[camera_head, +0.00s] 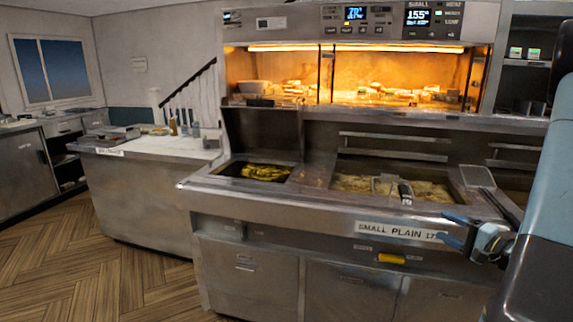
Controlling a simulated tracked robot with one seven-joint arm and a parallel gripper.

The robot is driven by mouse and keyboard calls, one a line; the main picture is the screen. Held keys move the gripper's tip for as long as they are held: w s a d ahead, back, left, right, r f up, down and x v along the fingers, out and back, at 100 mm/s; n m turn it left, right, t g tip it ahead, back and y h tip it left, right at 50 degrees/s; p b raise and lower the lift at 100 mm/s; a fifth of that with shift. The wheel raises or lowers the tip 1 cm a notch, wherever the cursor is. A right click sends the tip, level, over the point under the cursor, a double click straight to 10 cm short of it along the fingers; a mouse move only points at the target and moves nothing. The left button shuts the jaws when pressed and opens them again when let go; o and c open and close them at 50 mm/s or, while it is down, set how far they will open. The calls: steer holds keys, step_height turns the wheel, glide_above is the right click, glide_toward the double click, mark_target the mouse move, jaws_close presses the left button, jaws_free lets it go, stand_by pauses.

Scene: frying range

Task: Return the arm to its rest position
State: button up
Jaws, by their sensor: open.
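My gripper (449,229) is at the right of the view, in front of the fryer's front edge. Its blue fingers point left and are apart, with nothing seen between them. My arm fills the right edge of the view and hides part of the range behind it. The gripper overlaps the right end of the label strip reading "SMALL PLAIN" (392,230). I cannot tell exactly how far it is from the fryer front.
The steel fryer (270,204) has a small oil well (264,172) and a wider well (350,183) with a dark handle over it. A lit food shelf (390,70) is above. A counter (140,190) stands left. The wooden floor (60,250) is clear at left.

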steer(key=s+a+r+n+g+y, duration=0.1)
steer(key=s+a+r+n+g, duration=0.25)
steer(key=a, duration=0.35)
steer(key=s+a+r+n+g, duration=0.2)
steer(key=s+a+g, duration=0.1)
steer(key=a+g, duration=0.3)
steer(key=s+a+r+n+g+y, duration=0.1)
steer(key=s+a+r+n+g, duration=0.2)
steer(key=a, duration=0.5)
steer(key=s+r+n+t+h, duration=0.3)
steer(key=s+r+h, duration=0.5)
steer(key=s+h, duration=0.2)
steer(key=shift+s+d+h, duration=0.15)
steer(key=shift+s+h, duration=0.25)
steer(key=shift+s, duration=0.5)
steer(key=shift+n, duration=0.25)
